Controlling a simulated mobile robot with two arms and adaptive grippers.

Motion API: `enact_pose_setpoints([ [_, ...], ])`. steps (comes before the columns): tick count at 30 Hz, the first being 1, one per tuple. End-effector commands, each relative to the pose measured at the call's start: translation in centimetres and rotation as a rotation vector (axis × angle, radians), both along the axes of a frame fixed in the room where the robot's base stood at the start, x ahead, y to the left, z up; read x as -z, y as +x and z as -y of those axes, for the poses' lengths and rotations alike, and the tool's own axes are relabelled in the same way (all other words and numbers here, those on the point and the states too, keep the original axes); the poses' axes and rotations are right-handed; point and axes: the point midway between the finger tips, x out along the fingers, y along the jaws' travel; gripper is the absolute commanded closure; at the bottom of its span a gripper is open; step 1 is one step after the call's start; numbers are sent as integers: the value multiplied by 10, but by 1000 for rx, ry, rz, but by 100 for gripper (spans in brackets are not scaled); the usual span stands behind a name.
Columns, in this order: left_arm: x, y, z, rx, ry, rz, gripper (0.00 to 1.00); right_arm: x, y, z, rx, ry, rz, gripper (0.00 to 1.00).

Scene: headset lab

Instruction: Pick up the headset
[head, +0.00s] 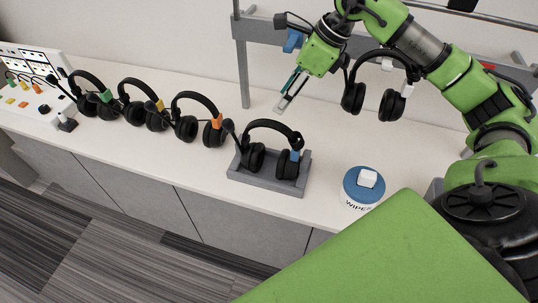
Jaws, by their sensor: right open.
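A black headset with a blue tag (255,158) sits upright in a grey tray (264,187) on the counter. Another black headset with a white tag (353,98) hangs from the grey rail at the back. Three more black headsets stand in a row to the left, with a green tag (83,104), a yellow tag (134,111) and an orange tag (186,128). My right gripper (284,104) is open and empty, pointing down and left. In the picture it is above the tray headset and left of the hanging one. My left gripper is not in view.
A round tub of wipes (364,189) with a blue lid stands right of the tray. A grey rail (262,28) on a post runs behind the counter. A white panel with coloured parts (22,88) is at the far left. Bare counter (330,140) lies between tray and rail.

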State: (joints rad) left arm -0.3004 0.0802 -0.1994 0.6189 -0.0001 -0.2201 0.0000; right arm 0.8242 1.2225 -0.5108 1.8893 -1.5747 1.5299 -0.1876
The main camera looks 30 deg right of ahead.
Motion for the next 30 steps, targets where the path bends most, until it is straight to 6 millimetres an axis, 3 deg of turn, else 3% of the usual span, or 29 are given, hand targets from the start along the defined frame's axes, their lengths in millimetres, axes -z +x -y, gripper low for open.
enact_pose_setpoints([
  [2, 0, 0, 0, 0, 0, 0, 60, -1, -3, 16, 17, -45, -14, 58],
  [5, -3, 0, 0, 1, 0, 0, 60, 7, -3, 21, 23, -66, -25, 58],
  [15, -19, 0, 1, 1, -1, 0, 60, 64, 15, 4, 22, -63, -26, 58],
  [23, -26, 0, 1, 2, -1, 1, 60, 82, 19, 0, 23, -63, -25, 58],
  [30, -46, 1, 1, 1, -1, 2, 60, 114, 20, -7, 22, -61, -26, 58],
])
